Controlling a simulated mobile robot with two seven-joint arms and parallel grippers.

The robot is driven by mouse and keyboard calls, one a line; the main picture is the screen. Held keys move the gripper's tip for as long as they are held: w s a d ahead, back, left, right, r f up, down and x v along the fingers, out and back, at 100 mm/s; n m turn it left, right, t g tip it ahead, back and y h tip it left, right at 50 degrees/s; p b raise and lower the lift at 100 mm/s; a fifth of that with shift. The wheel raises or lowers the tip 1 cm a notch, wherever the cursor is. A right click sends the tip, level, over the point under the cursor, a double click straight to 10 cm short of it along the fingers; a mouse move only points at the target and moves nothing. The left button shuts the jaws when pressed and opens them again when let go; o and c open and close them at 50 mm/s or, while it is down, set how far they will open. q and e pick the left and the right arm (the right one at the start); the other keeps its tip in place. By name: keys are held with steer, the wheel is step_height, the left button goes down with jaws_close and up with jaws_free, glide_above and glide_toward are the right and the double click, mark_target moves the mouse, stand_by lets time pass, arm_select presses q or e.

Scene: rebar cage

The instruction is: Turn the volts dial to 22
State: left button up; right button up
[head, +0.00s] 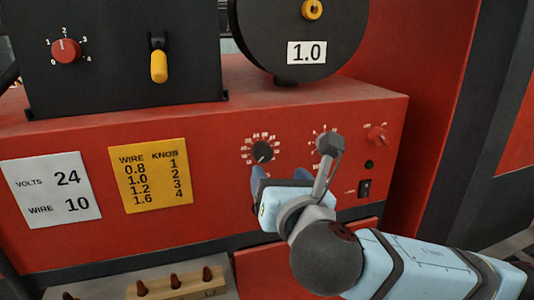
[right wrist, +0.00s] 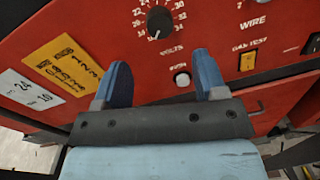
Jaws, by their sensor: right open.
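The volts dial (head: 263,151) is a round black knob on the red front panel, ringed by white numbers. In the right wrist view the dial (right wrist: 159,20) sits above the printed word VOLTS, with a white mark near its lower left edge, close to the low end of the scale. My right gripper (head: 281,175) is open and empty, just below the dial and apart from it. In the right wrist view the blue fingers of the gripper (right wrist: 162,68) stand wide apart below the dial. My left gripper is not in view.
A white card (head: 50,190) reads VOLTS 24, WIRE 10. A yellow wire-knob card (head: 151,176) is beside it. My right wrist partly covers a second dial (head: 323,140); a small red knob (head: 377,134) and black switch (head: 364,187) are further right. A white push button (right wrist: 182,79) sits below the dial.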

mark_target(264, 155)
steer(key=p+x, duration=0.1)
steer(key=x, duration=0.7)
steer(key=shift+w+a, duration=0.1)
steer(key=shift+w, duration=0.1)
steer(key=c, duration=0.9)
